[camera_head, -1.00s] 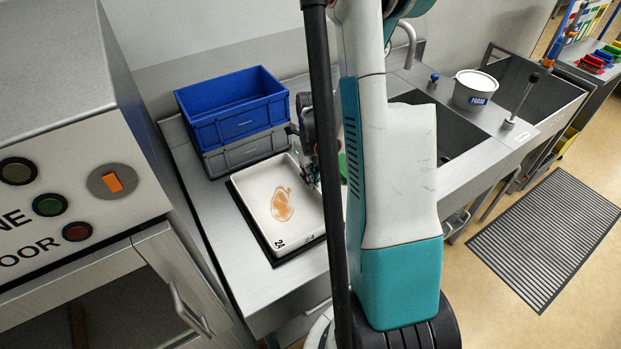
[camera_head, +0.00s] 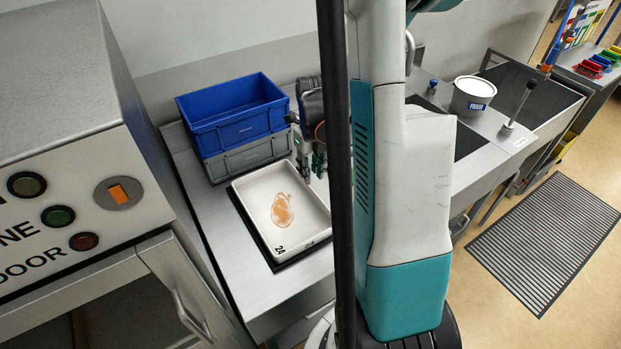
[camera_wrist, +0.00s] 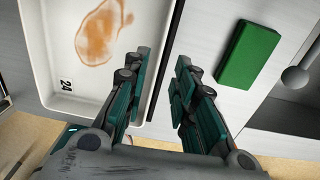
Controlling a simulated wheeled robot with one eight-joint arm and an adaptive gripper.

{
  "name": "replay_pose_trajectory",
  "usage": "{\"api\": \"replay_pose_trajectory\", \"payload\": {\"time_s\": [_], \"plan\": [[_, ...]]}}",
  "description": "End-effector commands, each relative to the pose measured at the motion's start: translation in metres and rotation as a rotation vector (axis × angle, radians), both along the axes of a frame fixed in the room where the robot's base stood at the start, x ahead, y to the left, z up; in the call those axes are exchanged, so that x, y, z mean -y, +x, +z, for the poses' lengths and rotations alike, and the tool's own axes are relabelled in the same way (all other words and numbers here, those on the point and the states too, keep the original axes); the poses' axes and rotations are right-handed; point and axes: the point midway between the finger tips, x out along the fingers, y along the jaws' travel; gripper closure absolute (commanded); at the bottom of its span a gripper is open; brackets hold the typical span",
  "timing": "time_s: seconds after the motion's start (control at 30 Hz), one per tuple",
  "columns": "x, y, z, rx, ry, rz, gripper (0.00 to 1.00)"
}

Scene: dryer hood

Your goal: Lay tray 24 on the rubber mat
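In the wrist view the tray (camera_wrist: 58,104) fills the upper left. My gripper (camera_wrist: 162,62) is open, with its fingers apart above the bench, at the tray's right edge. A dark strip of the mat (camera_wrist: 167,62) shows between the fingers. In the head view my gripper (camera_head: 311,172) is partly hidden by my arm, near the tray's back right corner.
A blue crate (camera_head: 232,112) sits on a grey crate (camera_head: 246,156) behind the tray. A green sponge (camera_wrist: 244,54) lies on the bench right of my gripper. The sink (camera_head: 468,138) and a FOAM tub (camera_head: 472,96) are farther right. The hood machine (camera_head: 60,110) stands at left.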

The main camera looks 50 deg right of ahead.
Motion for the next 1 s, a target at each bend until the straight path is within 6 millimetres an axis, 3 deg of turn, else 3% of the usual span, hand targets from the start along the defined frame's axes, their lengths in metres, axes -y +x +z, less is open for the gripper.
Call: {"api": "replay_pose_trajectory", "payload": {"time_s": [0.1,0.3,0.8,1.0], "plan": [[0.001,0.0,0.026,0.0,0.0,0.0,0.75],[0.002,0.0,0.052,0.0,0.0,0.0,0.75],[0.001,0.001,0.061,0.001,0.0,0.008,0.75],[-0.019,0.023,0.085,0.045,-0.024,0.25,0.75]]}}
